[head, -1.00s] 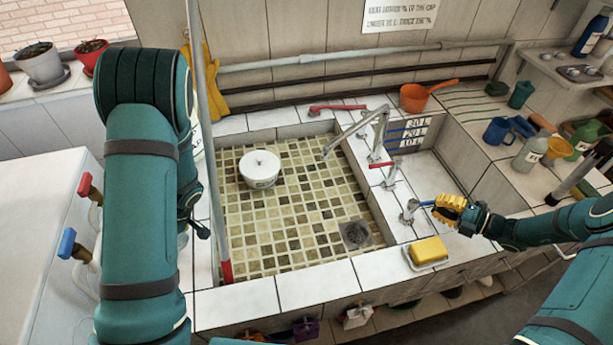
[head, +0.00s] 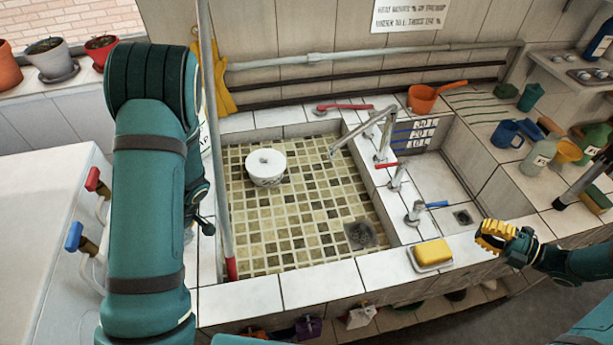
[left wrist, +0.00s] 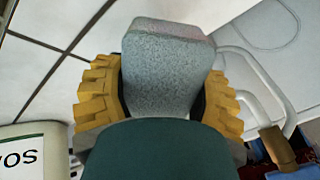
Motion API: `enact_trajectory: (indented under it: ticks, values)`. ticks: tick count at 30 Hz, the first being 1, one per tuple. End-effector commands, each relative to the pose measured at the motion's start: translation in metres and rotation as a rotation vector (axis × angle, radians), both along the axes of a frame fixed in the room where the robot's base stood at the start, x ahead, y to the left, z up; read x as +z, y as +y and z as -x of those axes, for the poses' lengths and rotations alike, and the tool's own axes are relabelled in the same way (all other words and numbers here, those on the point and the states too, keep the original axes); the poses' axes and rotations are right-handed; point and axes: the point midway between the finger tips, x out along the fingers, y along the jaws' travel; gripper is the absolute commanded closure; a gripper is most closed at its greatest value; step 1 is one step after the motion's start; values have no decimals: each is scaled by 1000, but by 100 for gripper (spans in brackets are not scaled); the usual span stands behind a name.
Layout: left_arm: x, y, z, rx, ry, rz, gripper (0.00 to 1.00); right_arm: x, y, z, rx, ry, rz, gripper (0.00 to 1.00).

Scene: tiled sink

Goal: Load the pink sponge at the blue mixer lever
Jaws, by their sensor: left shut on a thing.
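My left gripper (left wrist: 160,95) is shut on a grey, speckled sponge-like block (left wrist: 162,75) with a pinkish strip along its top edge, taken as the pink sponge. In the head view my left arm (head: 150,200) hides this gripper and block. The blue mixer lever (head: 437,205) points right from a chrome tap on the tiled ledge between the basins. My right gripper (head: 497,238), with yellow fingers, is apart from it, to its lower right. Its fingers are seen edge-on, so their opening cannot be told.
A yellow sponge (head: 432,251) lies on a white dish (head: 418,264) at the front ledge. A white pot (head: 266,167) stands in the mosaic basin. A vertical pole (head: 221,180) stands beside my left arm. Red (head: 92,179) and blue (head: 74,237) handles stick out from the white unit at left.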

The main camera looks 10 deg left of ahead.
Motion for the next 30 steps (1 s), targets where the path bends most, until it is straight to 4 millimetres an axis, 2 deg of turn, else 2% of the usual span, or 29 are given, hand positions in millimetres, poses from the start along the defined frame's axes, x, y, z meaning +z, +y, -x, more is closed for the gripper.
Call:
enact_trajectory:
  ticks: [6, 10, 14, 17, 30]
  values:
    - [0, 0, 0, 0, 0, 0, 67, 2, -16, 11, -2, 1, 0, 100]
    - [0, 0, 0, 0, 0, 0, 67, 3, -15, 18, -10, 0, -1, 100]
    - [0, 0, 0, 0, 0, 0, 67, 3, -9, 16, -7, -1, -1, 100]
    - [0, 0, 0, 0, 0, 0, 67, 1, 0, 10, -6, 0, -1, 100]
    - [0, 0, 0, 0, 0, 0, 67, -10, 72, -32, -5, 0, -1, 100]
